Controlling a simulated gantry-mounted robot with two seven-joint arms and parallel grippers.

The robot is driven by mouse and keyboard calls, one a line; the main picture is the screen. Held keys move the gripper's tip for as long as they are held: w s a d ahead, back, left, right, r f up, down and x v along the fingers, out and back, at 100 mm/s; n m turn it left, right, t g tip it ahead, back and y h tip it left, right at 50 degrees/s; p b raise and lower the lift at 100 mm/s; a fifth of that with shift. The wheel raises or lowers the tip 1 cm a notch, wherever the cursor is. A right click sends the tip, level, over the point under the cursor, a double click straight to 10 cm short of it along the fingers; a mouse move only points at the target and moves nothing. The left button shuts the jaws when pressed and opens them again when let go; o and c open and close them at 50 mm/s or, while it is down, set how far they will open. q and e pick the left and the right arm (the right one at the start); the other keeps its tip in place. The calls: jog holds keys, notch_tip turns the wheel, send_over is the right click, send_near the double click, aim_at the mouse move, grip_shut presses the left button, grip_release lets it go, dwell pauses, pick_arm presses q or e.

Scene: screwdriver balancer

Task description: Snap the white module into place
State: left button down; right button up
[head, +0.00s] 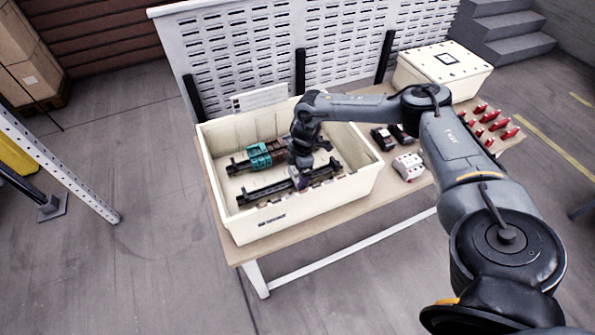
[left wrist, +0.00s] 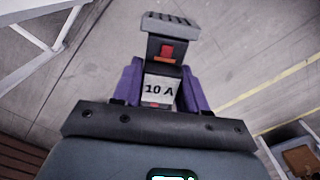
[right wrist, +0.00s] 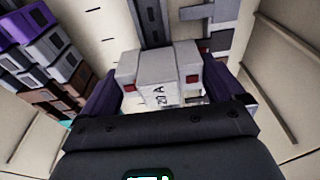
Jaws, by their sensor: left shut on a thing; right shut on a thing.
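The white module (right wrist: 158,75), with red spots and a partly readable label, is between the purple fingers of my right gripper (right wrist: 160,92) in the right wrist view. The gripper is shut on it. A dark mounting rail (right wrist: 152,22) runs just beyond the module; I cannot tell whether they touch. In the head view my right gripper (head: 300,178) reaches down into the cream box (head: 318,208), and its arm hides the module. My left gripper (left wrist: 160,92) is shut on a dark module (left wrist: 162,68) with a red switch and "10 A" label, held over the floor. It is outside the head view.
Teal modules (head: 262,155) sit on the back rail in the box. The front rail (head: 262,193) is black. Dark modules (head: 382,138), a white and red module (head: 408,166) and red parts (head: 490,117) lie on the table (head: 240,252) to the right. A perforated panel (head: 250,50) stands behind.

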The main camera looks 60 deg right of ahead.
jog(key=shift+f, duration=0.15)
pick_arm(q)
jog(key=shift+r+p, duration=0.35)
dwell(0.5)
pick_arm(e)
jog(key=o, duration=0.8)
pick_arm(q)
jog(key=shift+r+p, duration=0.65)
pick_arm(e)
jog(key=r, duration=0.4)
jog(key=d+r, duration=0.1)
jog(key=r, duration=0.3)
jog(key=s+r, duration=0.1)
jog(key=r, duration=0.2)
jog(key=shift+d+r, duration=0.25)
jog(key=shift+r, duration=0.15)
pick_arm(q)
notch_tip(320, 180, up, 12)
jog(key=p, duration=1.2)
jog(key=shift+r, duration=0.25)
pick_arm(e)
notch_tip(320, 180, up, 12)
